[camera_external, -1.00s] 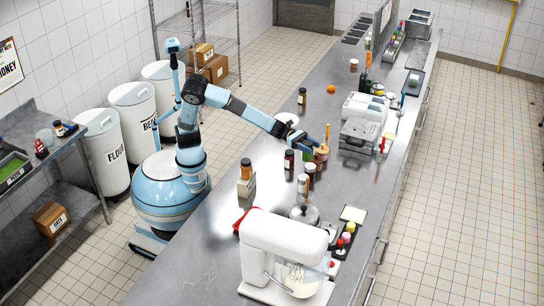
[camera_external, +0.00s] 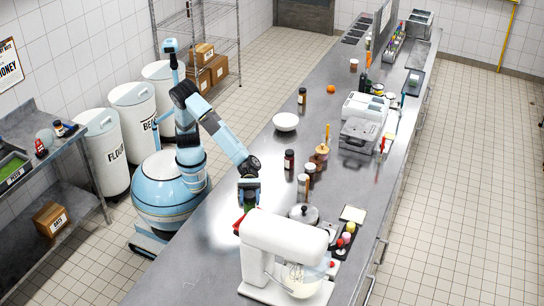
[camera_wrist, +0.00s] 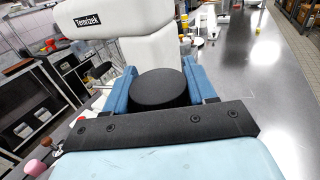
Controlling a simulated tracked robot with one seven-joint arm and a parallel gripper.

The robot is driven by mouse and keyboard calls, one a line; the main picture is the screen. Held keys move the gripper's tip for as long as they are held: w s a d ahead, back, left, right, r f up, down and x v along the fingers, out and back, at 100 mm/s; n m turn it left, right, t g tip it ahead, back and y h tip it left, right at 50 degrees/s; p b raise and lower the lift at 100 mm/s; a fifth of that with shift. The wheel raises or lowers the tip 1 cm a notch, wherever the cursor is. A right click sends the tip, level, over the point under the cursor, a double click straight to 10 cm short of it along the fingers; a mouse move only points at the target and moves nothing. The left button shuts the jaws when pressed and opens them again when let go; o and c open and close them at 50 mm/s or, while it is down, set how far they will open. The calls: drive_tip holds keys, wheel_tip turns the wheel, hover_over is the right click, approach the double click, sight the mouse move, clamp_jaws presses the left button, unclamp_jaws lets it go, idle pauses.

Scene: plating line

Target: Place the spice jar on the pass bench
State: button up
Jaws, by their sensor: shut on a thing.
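My gripper (camera_external: 249,188) is low over the near left part of the long steel counter (camera_external: 215,215), just behind the white mixer. In the wrist view its blue fingers are shut on either side of a jar with a round black lid (camera_wrist: 161,88). I take this to be the spice jar; its body and label are hidden below the lid, and I cannot tell whether its base touches the counter. A separate steel bench (camera_external: 68,160) stands at the left wall; no label shows which surface is the pass bench.
The white stand mixer (camera_external: 285,250) is close in front of my gripper. Several other jars, including a dark one (camera_external: 289,160), stand to the right, with a lidded pot (camera_external: 303,214) nearby. A white bowl (camera_external: 285,122) is farther back. Bins (camera_external: 101,150) line the left wall.

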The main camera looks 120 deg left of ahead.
drive_tip(key=s+d+r+m+g, duration=0.25)
drive_tip(key=s+d+g, duration=0.25)
drive_tip(key=s+d, duration=0.55)
drive_tip(key=s+d+r+m+g+h, duration=0.1)
drive_tip(key=s+d+m+g, duration=0.3)
drive_tip(key=s+d, duration=0.65)
drive_tip(key=s+d+r+m+g, duration=0.1)
drive_tip(key=s+d+m+g, duration=0.2)
drive_tip(key=s+d+g, duration=0.7)
wheel_tip(320, 180, down, 10)
drive_tip(key=s+a+t, duration=0.2)
drive_tip(key=s+t, duration=0.1)
drive_tip(key=t, duration=0.2)
drive_tip(key=shift+w+d+f, duration=1.25)
drive_tip(key=shift+d+f, duration=0.75)
drive_tip(key=shift+f, duration=0.2)
drive_tip(key=shift+w+d+f, duration=1.2)
drive_tip(key=shift+d+f, duration=0.8)
drive_tip(key=shift+f, duration=0.2)
drive_tip(key=shift+w+d+f, duration=1.25)
drive_tip(key=shift+d+f, duration=0.75)
drive_tip(key=shift+f, duration=0.2)
drive_tip(key=shift+f, duration=0.1)
drive_tip(key=o, duration=1.2)
